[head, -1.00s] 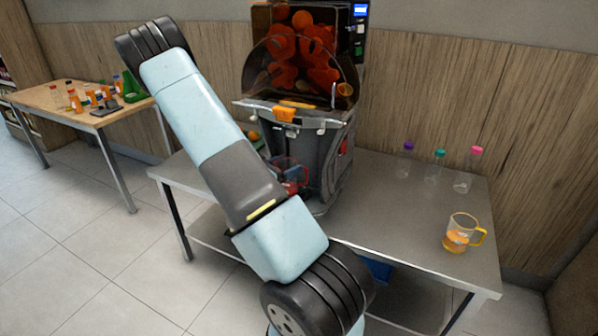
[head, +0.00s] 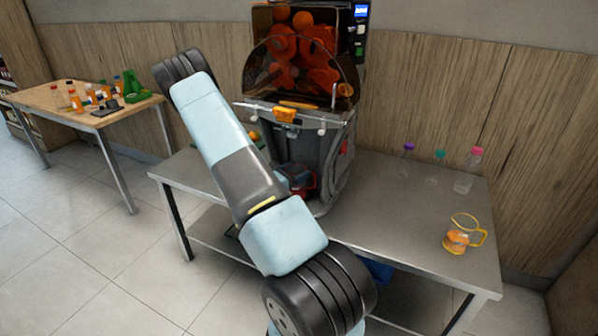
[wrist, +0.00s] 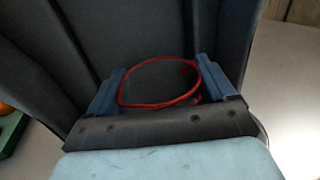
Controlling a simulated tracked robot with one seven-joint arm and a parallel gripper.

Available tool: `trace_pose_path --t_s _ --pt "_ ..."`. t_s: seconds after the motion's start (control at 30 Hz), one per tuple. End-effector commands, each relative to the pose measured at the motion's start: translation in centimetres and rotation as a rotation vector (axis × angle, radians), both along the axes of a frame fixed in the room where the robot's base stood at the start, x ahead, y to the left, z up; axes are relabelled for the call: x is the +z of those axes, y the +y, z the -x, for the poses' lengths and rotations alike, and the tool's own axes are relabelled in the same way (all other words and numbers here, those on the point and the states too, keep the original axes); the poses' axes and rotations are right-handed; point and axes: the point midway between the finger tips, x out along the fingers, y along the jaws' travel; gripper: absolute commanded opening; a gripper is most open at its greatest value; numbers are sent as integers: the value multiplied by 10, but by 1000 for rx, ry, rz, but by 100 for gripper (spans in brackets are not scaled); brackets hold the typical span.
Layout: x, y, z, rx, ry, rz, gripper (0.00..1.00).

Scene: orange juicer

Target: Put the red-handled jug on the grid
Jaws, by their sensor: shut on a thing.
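The red-handled jug (wrist: 160,104) shows in the wrist view as a clear vessel with a red rim, between the two blue fingers of my gripper (wrist: 162,84). My gripper is shut on it. In the head view the jug's red parts (head: 310,179) show in the recess at the front of the juicer (head: 330,150), partly hidden by my arm. Dark juicer walls surround the jug in the wrist view. The grid is not visible in either view, so I cannot tell whether the jug touches it.
An orange-handled jug (head: 458,236) with some juice stands on the right of the steel table (head: 400,215). Capped bottles (head: 466,172) stand at its back right. A wooden side table (head: 75,105) with bottles is at the left. The steel table's middle right is clear.

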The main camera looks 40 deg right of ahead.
Motion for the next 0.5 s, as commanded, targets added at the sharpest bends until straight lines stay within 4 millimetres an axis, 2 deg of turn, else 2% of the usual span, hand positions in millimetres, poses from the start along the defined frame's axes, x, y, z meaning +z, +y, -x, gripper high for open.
trace_pose_path --t_s 0.37,0.4,0.5 --pt "-5 -2 -1 0 -2 1 34" --pt "-5 -2 -1 0 -2 1 86" --pt "-5 -2 -1 0 -2 1 96"
